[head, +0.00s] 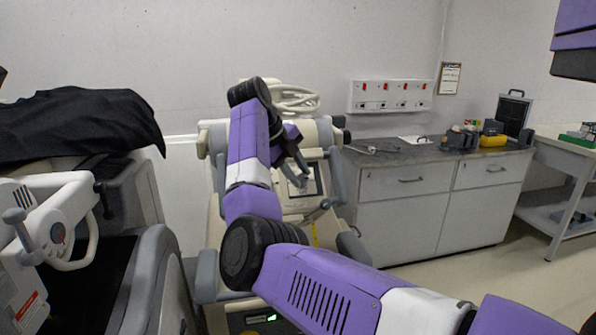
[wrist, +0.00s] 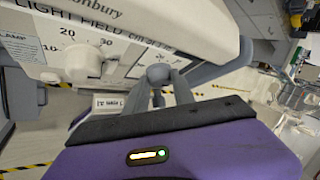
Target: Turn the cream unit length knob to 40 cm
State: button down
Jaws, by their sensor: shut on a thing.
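The cream unit (head: 214,240) stands in the middle of the head view, largely behind my arm. In the wrist view its panel (wrist: 170,40) fills the top left, lettered "LIGHT FIELD cm at 1 m". A cream knob (wrist: 82,63) sits on the panel, with 20 and 30 printed around it; no 40 is readable. My gripper (wrist: 159,88) is right of this knob and apart from it. Its fingers are shut on a grey round knob (wrist: 158,73) at the panel's lower edge. I cannot tell which knob sets length. The fingertips are hard to make out in the head view.
A second unit (head: 150,270) with a black cover (head: 80,125) stands at the left. A grey cabinet (head: 405,215) with tools on top is to the right, and a table (head: 560,150) beyond it. Open floor (head: 500,275) lies at the lower right.

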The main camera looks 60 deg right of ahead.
jog(key=shift+f, duration=0.1)
dwell(0.3)
jog(key=c, duration=1.1)
grip_release()
jog(key=shift+o, duration=0.2)
jog(key=v, duration=0.7)
jog(key=shift+r, duration=0.4)
